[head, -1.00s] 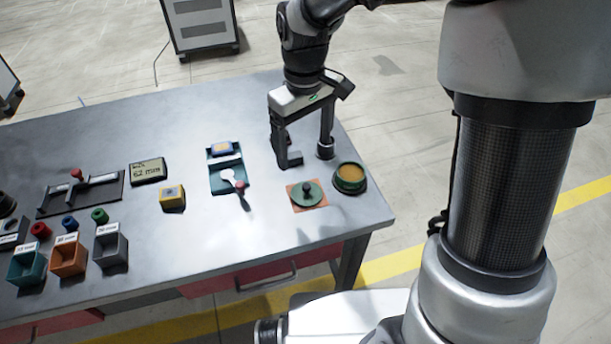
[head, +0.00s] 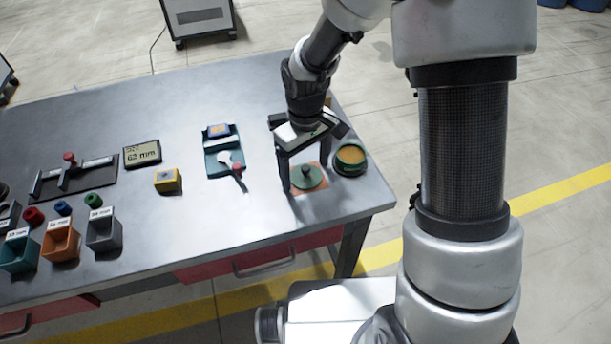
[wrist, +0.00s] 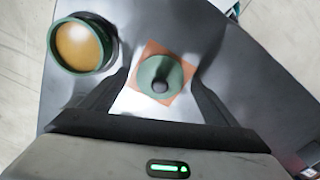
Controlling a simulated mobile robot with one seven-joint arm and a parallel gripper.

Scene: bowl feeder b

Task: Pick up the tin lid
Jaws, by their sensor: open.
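The tin lid (head: 307,176) is a green disc with a dark knob. It lies on an orange square mat (head: 321,188) near the right end of the table. In the wrist view the lid (wrist: 173,76) shows ahead of my gripper, between the lines of the two fingers. My gripper (head: 305,178) is open and empty, with its fingers on either side of the lid in the head view. I cannot tell its exact height above the table. The open green tin (head: 350,157) with yellowish-brown contents stands just right of the lid, and it shows at upper left in the wrist view (wrist: 80,45).
A teal fixture (head: 222,158) with a red-tipped tool stands to the left. Further left are a yellow block (head: 167,181), a display reading 62 mm (head: 142,153) and small coloured bins (head: 61,240). The table's right edge is close beyond the tin.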

